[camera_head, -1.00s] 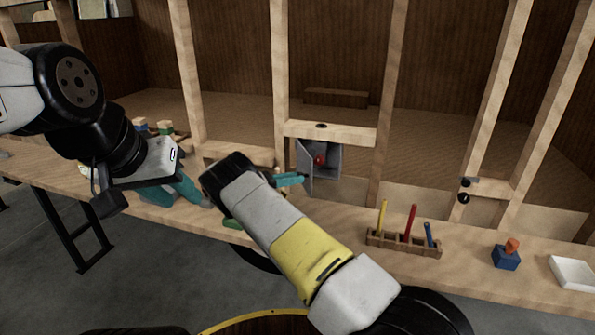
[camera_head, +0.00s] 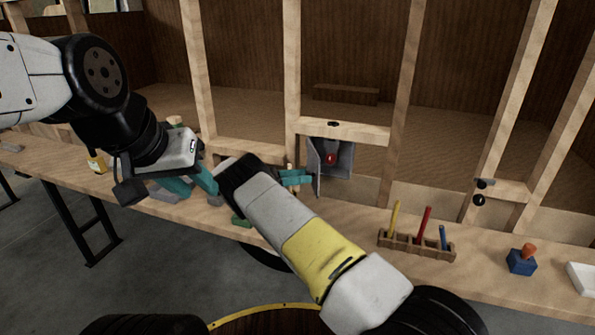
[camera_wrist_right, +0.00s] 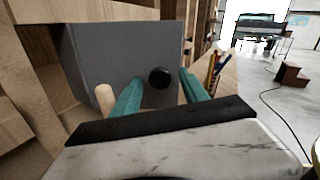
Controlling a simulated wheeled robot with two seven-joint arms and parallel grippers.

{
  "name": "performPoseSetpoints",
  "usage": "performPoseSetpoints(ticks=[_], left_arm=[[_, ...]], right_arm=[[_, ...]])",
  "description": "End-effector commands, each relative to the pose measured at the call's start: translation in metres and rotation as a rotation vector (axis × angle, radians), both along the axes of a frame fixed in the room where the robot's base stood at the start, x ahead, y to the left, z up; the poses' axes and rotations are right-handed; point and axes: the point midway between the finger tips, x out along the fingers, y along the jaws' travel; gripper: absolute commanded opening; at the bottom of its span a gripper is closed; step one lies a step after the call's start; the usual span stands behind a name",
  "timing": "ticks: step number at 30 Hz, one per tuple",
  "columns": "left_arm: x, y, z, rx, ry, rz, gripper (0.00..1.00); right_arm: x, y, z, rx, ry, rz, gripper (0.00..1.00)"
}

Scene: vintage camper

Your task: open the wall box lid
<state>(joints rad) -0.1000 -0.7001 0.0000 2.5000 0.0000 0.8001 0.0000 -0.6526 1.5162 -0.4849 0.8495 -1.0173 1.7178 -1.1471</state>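The grey wall box (camera_head: 345,158) is fixed under a wooden crosspiece in the wall frame. A red thing (camera_head: 330,159) shows inside it. Its lid (camera_head: 317,172) stands swung out on the box's left side, so the box is partly open. In the right wrist view the lid (camera_wrist_right: 110,65) is a flat grey panel with a round black knob (camera_wrist_right: 159,78). My right gripper (camera_head: 297,178) is at the lid's outer face. Its teal fingers (camera_wrist_right: 162,92) are spread on either side of the knob, with gaps. My left gripper (camera_head: 190,184) is over the bench at left, fingers apart and empty.
A wooden rack (camera_head: 415,246) with yellow, red and blue-handled tools stands on the bench right of the box. A blue block with an orange top (camera_head: 522,261) and a white tray (camera_head: 582,279) lie further right. Wooden studs flank the box.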

Motion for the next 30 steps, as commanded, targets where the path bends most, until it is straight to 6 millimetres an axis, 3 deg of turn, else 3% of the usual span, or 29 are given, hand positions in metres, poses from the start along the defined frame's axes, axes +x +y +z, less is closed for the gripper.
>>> performPoseSetpoints(ticks=[8,18,30], left_arm=[[0.0,0.0,0.0,0.0,0.0,0.0,0.36],[0.0,0.0,0.0,0.0,0.0,0.0,0.36],[0.0,0.0,0.0,0.0,0.0,0.0,0.36]], right_arm=[[0.0,0.005,-0.001,0.0,0.0,0.002,0.52],[-0.006,0.057,-0.002,0.001,-0.002,0.003,0.52],[-0.009,0.078,0.0,0.0,0.0,0.001,0.52]])
